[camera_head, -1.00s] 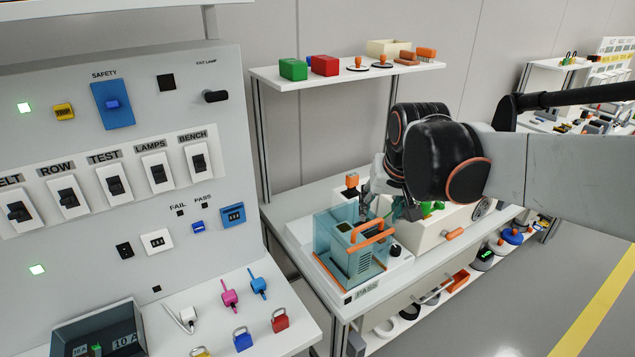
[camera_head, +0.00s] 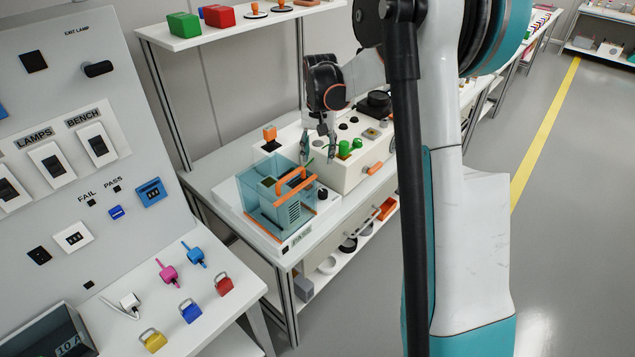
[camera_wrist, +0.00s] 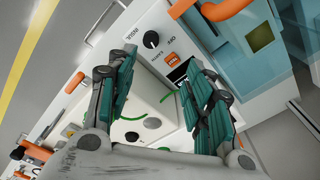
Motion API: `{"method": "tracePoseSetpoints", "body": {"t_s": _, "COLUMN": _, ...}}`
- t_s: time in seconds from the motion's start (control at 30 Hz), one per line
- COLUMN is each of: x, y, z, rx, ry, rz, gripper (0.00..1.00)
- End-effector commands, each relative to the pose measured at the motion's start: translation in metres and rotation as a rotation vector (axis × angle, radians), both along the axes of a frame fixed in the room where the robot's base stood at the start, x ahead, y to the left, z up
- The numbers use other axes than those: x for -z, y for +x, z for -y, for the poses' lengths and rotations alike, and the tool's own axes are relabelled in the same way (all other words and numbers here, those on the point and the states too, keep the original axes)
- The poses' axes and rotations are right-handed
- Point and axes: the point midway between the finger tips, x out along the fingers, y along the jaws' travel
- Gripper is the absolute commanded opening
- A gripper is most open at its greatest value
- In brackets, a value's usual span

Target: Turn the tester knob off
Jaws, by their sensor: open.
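The tester (camera_head: 262,215) is a pale base with a clear teal box and an orange handle (camera_head: 295,180), on the bench in the head view. Its black knob (camera_head: 322,194) is on the base, right of the box. In the wrist view the knob (camera_wrist: 151,39) shows a light pointer mark, with small lettering around it and an orange switch (camera_wrist: 172,59) beside it. My gripper (camera_head: 318,147) is open and empty, above and behind the knob, apart from it. In the wrist view the fingers (camera_wrist: 160,68) are spread, with the knob beyond the tips.
A shelf (camera_head: 250,27) with red and green blocks hangs above. The switch panel (camera_head: 60,120) and padlocks are at left. The floor at right is clear.

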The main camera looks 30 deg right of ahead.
Motion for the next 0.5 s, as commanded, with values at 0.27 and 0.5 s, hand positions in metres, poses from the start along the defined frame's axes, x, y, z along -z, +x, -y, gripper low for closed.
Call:
{"method": "tracePoseSetpoints", "body": {"t_s": 0.27, "x": 0.036, "y": 0.013, "z": 0.022, "rx": 0.063, "ry": 0.019, "rz": -0.061, "gripper": 0.47}}
{"method": "tracePoseSetpoints", "body": {"t_s": 0.5, "x": 0.058, "y": 0.014, "z": 0.023, "rx": 0.068, "ry": 0.020, "rz": -0.068, "gripper": 0.47}}
